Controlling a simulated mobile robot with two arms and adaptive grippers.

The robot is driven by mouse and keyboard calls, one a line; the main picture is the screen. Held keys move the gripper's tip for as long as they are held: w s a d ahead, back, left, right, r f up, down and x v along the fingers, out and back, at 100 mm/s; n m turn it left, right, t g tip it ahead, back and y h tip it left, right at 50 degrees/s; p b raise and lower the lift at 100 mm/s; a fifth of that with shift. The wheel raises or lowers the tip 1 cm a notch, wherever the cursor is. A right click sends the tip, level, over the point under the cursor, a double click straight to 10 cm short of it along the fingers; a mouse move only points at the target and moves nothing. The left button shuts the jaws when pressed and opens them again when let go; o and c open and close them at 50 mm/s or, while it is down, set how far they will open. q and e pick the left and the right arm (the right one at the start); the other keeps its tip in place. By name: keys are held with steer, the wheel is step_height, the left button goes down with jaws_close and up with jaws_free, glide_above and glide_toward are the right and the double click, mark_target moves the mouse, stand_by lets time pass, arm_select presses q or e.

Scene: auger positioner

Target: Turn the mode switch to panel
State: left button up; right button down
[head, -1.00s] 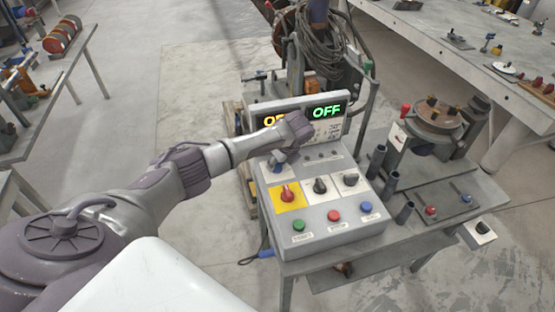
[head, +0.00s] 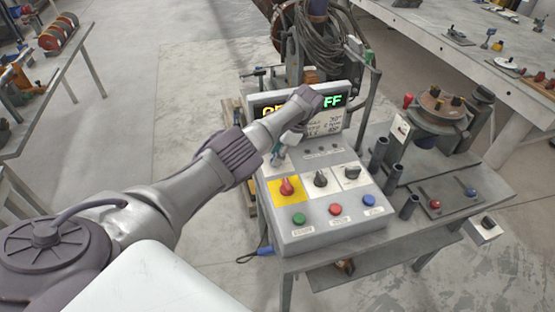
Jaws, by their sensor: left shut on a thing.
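The grey control box (head: 330,232) stands on a metal bench. My left gripper (head: 278,156) comes down over its upper left corner, its fingers shut on what seems to be the mode switch there. The switch is mostly hidden by the fingers, and its setting cannot be read. A red knob (head: 287,187) on a yellow plate and two black knobs, one in the middle (head: 320,179) and one at the right (head: 352,173), sit in the row below. My right gripper is not in view.
Green (head: 299,219), red (head: 335,210) and blue (head: 368,200) buttons line the box's front. Dark upright tubes (head: 378,153) and a round fixture (head: 443,104) stand to the right. Coiled cables (head: 318,52) hang behind the display.

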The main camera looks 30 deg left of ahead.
arm_select(q)
steer(key=shift+w+n+g+h+b, duration=0.1)
steer(key=shift+n+g+h+b, duration=0.35)
steer(key=shift+n+b, duration=1.05)
steer(key=shift+a, duration=0.1)
steer(key=o, duration=1.1)
steer(key=shift+o, duration=0.2)
step_height(320, 180, up, 8)
steer(key=shift+r, duration=0.95)
steer(key=shift+r, duration=0.1)
